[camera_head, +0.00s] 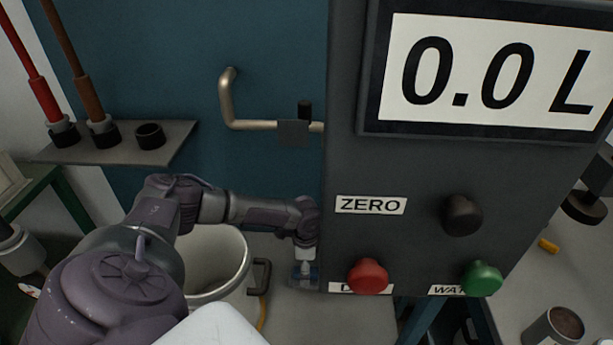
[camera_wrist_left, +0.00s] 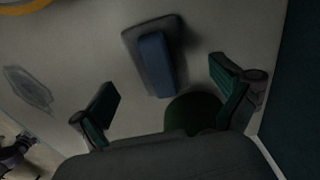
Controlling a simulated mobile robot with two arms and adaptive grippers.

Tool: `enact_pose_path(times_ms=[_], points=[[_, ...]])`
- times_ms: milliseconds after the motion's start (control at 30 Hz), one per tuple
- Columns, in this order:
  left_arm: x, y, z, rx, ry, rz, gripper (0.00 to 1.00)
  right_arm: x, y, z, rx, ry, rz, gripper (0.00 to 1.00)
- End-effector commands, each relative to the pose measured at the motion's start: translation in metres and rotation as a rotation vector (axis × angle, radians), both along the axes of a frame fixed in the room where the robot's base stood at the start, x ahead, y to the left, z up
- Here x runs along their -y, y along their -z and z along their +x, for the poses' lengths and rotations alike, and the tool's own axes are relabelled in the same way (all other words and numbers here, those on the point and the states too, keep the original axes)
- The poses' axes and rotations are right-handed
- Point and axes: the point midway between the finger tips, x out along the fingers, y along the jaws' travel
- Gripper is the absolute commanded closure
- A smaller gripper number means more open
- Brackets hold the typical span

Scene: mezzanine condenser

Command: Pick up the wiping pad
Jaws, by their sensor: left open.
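The wiping pad (camera_wrist_left: 133,42) lies on a pale surface in the left wrist view, a flat dark pad with a blue grip (camera_wrist_left: 154,62) along its top. My left gripper (camera_wrist_left: 166,98) is open, its two green-faced fingers apart and empty. The pad lies ahead of the fingertips, roughly between them across the picture, and does not touch them. In the head view my left arm reaches beside the dark control panel (camera_head: 420,165). A small blue-grey shape shows below my wrist there; I cannot tell whether it is pad or gripper. My right gripper is not in view.
The control panel with a red knob (camera_head: 368,276) and green knob (camera_head: 482,278) stands close right of my left wrist. A pale bucket (camera_head: 215,262) stands left below my forearm. A shelf (camera_head: 178,150) holds two upright handles. A dark green round shape (camera_wrist_left: 193,112) lies near the fingers.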

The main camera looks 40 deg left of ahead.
Motion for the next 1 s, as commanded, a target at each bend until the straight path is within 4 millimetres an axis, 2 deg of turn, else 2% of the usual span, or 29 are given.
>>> enact_pose_path(times_ms=[100, 200, 467, 567, 1000], points=[[0.003, 0.020, 0.000, -0.001, 0.000, -0.001, 0.00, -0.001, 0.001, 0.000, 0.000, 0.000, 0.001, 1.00], [0.002, 0.029, 0.000, 0.000, 0.000, 0.000, 0.00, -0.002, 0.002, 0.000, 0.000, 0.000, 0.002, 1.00], [0.002, 0.032, 0.000, 0.000, 0.000, 0.000, 0.00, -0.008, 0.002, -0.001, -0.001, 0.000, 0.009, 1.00], [0.002, 0.032, 0.000, 0.000, -0.001, 0.000, 0.13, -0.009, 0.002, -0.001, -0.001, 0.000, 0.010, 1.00], [0.001, 0.033, -0.001, -0.001, 0.000, 0.002, 0.87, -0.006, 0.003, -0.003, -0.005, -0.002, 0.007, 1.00]])
